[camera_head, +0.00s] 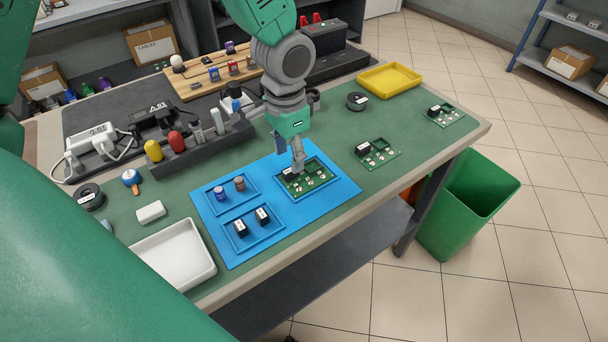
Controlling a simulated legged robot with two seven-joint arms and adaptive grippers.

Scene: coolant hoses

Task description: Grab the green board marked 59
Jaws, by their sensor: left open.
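Three green boards show in the head view, and I cannot read a number on any of them. One green board (318,177) lies in a recess of the blue mat (338,205). A second green board (380,157) lies on the table to the right of the mat. A third green board (449,117) lies farther right near the table's corner. My left gripper (298,168) points down at the upper left part of the board in the mat, open. I cannot tell whether it touches the board. My right gripper is not in view.
The blue mat also holds small cylinders (220,192) and black blocks (240,229) in recesses. A white tray (172,256) is at the front left, a yellow tray (389,79) at the back right. A green bin (464,204) stands beyond the table's right edge.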

